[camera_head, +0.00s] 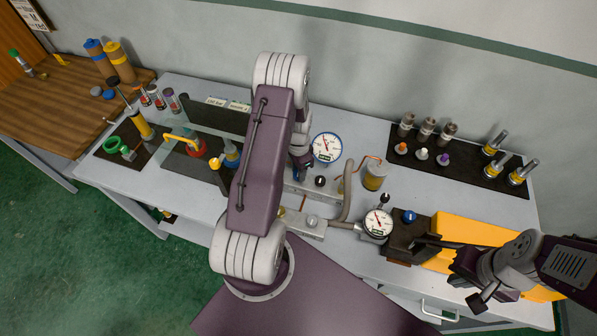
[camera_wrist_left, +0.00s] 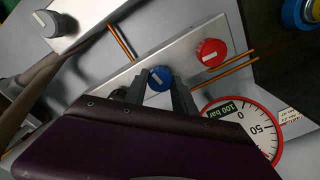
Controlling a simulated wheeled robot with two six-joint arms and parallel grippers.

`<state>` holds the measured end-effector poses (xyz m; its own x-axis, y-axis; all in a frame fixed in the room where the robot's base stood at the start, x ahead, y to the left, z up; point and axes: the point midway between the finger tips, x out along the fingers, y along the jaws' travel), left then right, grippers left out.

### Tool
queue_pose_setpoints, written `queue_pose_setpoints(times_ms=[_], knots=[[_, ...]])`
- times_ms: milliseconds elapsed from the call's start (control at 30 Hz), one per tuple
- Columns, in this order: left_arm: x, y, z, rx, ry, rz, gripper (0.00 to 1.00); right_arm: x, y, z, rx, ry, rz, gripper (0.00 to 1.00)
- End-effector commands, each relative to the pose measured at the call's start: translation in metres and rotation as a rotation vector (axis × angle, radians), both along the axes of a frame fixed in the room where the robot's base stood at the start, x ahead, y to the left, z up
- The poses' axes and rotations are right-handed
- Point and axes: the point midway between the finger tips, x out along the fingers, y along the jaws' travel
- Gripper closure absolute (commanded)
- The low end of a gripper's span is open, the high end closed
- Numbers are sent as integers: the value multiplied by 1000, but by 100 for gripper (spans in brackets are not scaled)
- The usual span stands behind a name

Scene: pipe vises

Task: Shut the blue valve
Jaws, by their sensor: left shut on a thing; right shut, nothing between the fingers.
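The blue valve knob (camera_wrist_left: 160,78) shows in the left wrist view on a pale metal plate, between a red knob (camera_wrist_left: 211,52) and a dark knob partly hidden by a finger. My left gripper (camera_wrist_left: 160,88) has one finger on each side of the blue knob and is shut on it. In the head view my left gripper (camera_head: 300,166) points down at the manifold (camera_head: 325,190), and that blue knob is hidden behind my arm. My right gripper (camera_head: 458,272) is at the lower right, by the yellow pump body, shut with nothing seen in it.
Another blue knob (camera_head: 409,216) is on the dark pump block, beside a small gauge (camera_head: 378,223). A larger gauge (camera_head: 326,147) stands behind the manifold. Hoses (camera_head: 346,195) run close by. A dark mat (camera_head: 470,165) with fittings lies at the back right.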

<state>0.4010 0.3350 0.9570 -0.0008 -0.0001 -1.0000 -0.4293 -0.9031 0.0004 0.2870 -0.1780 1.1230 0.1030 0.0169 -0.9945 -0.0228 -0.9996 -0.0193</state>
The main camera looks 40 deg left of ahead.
Motion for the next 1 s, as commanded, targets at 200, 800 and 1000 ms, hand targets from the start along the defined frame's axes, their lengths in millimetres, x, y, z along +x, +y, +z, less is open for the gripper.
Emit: queue_pose_setpoints(times_ms=[200,800,1000], knots=[[0,0,0,0,-1,-100,100,0,0,-3,0,0,0,100],[0,0,1,0,-1,-164,100,0,0,-4,0,0,0,100],[1,0,1,1,-2,-163,46,0,0,-4,0,0,0,100]])
